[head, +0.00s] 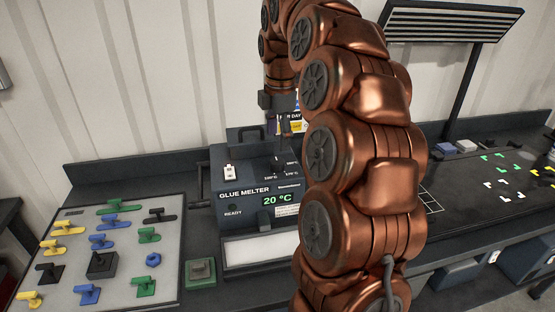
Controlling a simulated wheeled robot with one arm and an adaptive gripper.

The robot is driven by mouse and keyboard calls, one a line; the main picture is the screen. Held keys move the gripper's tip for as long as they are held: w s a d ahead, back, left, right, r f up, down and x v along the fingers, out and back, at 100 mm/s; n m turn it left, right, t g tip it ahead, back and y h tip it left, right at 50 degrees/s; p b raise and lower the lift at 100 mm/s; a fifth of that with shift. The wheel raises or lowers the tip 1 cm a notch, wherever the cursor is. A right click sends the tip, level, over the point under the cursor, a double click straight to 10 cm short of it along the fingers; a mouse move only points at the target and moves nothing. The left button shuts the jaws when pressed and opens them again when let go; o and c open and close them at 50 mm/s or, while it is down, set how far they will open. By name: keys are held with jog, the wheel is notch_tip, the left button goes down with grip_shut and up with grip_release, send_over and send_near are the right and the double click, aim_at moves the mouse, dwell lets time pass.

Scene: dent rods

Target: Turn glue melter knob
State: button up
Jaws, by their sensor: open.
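The glue melter (236,206) is a dark grey box on the bench, left of my arm.
A light board (115,290) with several coloured handles lies at the left. A small green-grey block (200,271) stands between board and melter. A white tray (262,248) is before the melter. A dark mat with small coloured pieces (502,170) lies at right. My arm hides the middle.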

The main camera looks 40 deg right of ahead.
aim_at(277, 161)
jog(key=shift+w+d+f+p, duration=0.15)
jog(key=shift+f+p, duration=0.35)
jog(key=shift+f, duration=1.45)
jog(key=shift+w+f+p, duration=0.15)
jog(key=shift+f+p, duration=0.35)
jog(key=shift+f, duration=1.4)
jog(key=c, duration=1.1)
